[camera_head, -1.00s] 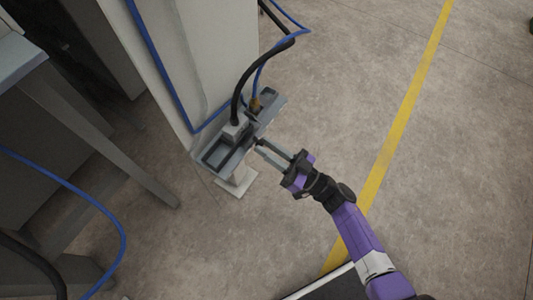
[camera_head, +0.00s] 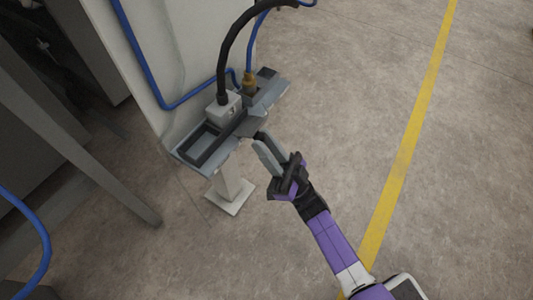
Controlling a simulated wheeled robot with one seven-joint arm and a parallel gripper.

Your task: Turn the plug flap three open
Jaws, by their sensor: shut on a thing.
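A grey socket box (camera_head: 205,148) stands on a short post beside the pale cabinet. A small grey flap (camera_head: 252,126) sticks out from the box's front edge, near its middle. It appears to be the plug flap; I cannot read any number on it. My gripper (camera_head: 261,139) comes from the lower right, with its fingers close together and their tips at the flap's near edge. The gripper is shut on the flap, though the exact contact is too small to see. A pale grey plug (camera_head: 224,108) with a thick black cable sits in the box, left of and behind the flap.
A brass-coloured connector (camera_head: 248,86) with a blue hose stands behind the flap. The cabinet (camera_head: 185,50) rises behind the box, with a blue hose along it. A slanted grey leg (camera_head: 85,150) is at left. The floor at right is clear, with a yellow line (camera_head: 405,150).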

